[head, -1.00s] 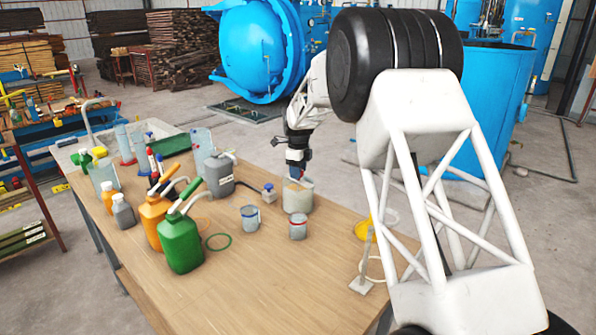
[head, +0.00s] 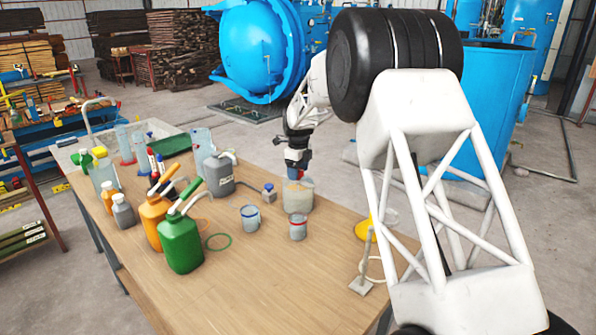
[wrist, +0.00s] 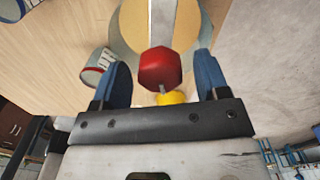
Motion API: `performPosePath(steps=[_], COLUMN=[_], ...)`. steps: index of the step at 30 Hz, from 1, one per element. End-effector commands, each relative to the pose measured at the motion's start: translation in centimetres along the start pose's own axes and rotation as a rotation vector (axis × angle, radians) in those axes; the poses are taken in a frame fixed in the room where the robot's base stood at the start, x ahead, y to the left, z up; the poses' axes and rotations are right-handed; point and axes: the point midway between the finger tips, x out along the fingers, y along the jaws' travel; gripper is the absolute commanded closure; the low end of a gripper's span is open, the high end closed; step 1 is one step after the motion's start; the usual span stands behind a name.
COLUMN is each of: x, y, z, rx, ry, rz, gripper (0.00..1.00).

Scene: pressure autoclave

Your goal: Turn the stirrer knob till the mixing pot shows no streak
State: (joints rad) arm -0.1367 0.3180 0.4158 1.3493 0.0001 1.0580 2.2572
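The mixing pot (head: 297,199) is a pale, see-through vessel with beige contents, upright at the table's far right side. In the wrist view the pot (wrist: 190,25) shows at the top with a tan and grey inside. The stirrer knob (wrist: 160,67) is red and stands between my two blue fingertips. My gripper (wrist: 161,78) is open around the knob, with a gap on each side. In the head view my gripper (head: 296,172) points down just above the pot and hides the knob. I cannot tell clearly whether a streak shows in the pot.
Two small cups, one blue-rimmed (head: 250,217) and one red-rimmed (head: 298,227), stand in front of the pot. A small blue-topped item (head: 268,192) is to its left. Green (head: 181,245) and orange bottles stand further left. A yellow dish (head: 364,229) is right. The table's front is clear.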

Motion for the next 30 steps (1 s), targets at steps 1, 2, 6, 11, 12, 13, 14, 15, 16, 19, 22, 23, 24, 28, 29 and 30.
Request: performPosePath(steps=[1,2,6,11,12,13,14,15,16,19,22,23,24,28,29,30], x=[0.0,0.0,-0.1,-0.8,-1.1,-1.3,-1.6,-2.1,-2.4,-3.8,-5.2,-5.5,-6.0,-7.1,-7.3,-7.5], y=[0.0,0.0,0.0,0.0,0.0,0.0,0.0,0.0,0.0,0.0,0.0,0.0,0.0,0.0,0.0,0.0], z=[0.0,0.0,0.0,0.0,0.0,0.0,0.0,0.0,0.0,0.0,0.0,0.0,0.0,0.0,0.0,0.0], rx=[0.000,0.000,0.000,0.000,0.000,0.000,0.000,0.000,0.000,0.000,0.000,0.000,0.000,0.000,0.000,0.000], ry=[0.000,0.000,0.000,0.000,0.000,0.000,0.000,0.000,0.000,-0.001,-0.001,-0.002,-0.001,0.000,0.000,0.000], rz=[0.000,0.000,0.000,0.000,0.000,0.000,0.000,0.000,0.000,-0.001,-0.002,-0.002,-0.002,0.000,0.000,0.000], gripper=[0.32,0.32,0.32,0.32,0.32,0.32,0.32,0.32,0.32,0.32,0.32,0.32,0.32,0.32,0.32,0.32])
